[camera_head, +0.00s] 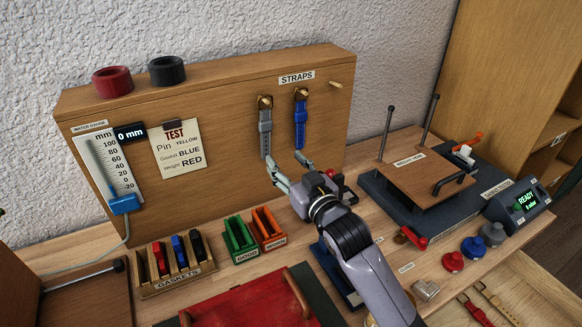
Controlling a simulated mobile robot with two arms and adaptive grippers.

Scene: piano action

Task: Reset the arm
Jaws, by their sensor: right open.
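My right arm reaches in from the bottom, right of centre. Its gripper (286,166) is open, with its two fingers apart and no object visible between them. The fingertips point toward the wooden board (215,160), just below the hanging grey strap (265,132) and blue strap (300,125). I cannot tell whether a fingertip touches the board. The gripper body and wrist hide part of the bench and a red item (337,179) behind them. My left gripper is not in view.
A gasket rack (178,284) and green (239,238) and orange (268,230) holders stand left of my arm. A press (428,178), a READY display box (522,202) and coloured weights (473,246) stand at right.

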